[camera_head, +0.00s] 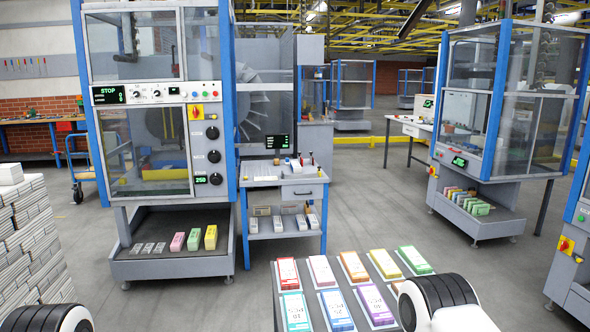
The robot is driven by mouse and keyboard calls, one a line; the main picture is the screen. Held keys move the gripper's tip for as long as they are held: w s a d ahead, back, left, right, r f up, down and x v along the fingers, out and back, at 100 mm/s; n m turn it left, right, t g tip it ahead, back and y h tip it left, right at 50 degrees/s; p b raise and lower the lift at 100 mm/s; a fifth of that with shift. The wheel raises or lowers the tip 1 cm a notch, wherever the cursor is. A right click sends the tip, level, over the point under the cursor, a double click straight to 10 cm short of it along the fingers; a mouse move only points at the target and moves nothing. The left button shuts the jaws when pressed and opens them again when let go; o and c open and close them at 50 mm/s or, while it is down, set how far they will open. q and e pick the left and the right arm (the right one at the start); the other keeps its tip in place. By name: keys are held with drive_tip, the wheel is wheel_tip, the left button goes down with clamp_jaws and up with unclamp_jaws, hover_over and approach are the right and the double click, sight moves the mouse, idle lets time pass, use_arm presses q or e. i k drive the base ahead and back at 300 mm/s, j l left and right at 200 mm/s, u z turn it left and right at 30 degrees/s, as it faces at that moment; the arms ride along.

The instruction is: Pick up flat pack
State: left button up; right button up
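Two rows of flat, coloured packs with white labels lie on a grey table (309,318) in front of me. The near row has a teal pack (296,312), a blue pack (337,310) and a purple pack (375,306). I cannot tell which one is the flat pack. Parts of my arms show at the bottom left and bottom right, but neither gripper shows. My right arm hides part of the table's right side.
A tall stack of white bundles (28,240) stands at the left. A blue-framed machine (160,110) stands ahead, beside a small workbench (290,200). Another machine (500,110) stands at the right. Grey floor (390,205) is clear between them.

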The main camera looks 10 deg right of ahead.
sight(296, 167)
drive_tip(key=i+l+z, duration=0.6)
drive_tip(key=l+z, duration=0.3)
drive_tip(key=i+l+z, duration=0.2)
drive_tip(key=z, duration=0.25)
drive_tip(key=i+l+z, duration=0.2)
drive_tip(key=z, duration=0.2)
drive_tip(key=i+l+z, duration=0.15)
drive_tip(key=z, duration=0.3)
drive_tip(key=i+z, duration=0.45)
drive_tip(key=i+l+u, duration=0.1)
drive_tip(key=i, duration=0.45)
drive_tip(key=i+l+u, duration=0.1)
drive_tip(key=i, duration=0.5)
drive_tip(key=i+j+u, duration=0.2)
drive_tip(key=u, duration=0.25)
drive_tip(key=i+u, duration=0.7)
drive_tip(key=u, duration=0.25)
drive_tip(key=i+l+u, duration=0.2)
drive_tip(key=u, duration=0.25)
drive_tip(key=i+j+u, duration=0.25)
drive_tip(key=i, duration=0.55)
drive_tip(key=i+u, duration=0.3)
drive_tip(key=i, duration=0.5)
drive_tip(key=i+l+u, duration=0.25)
drive_tip(key=i, duration=0.6)
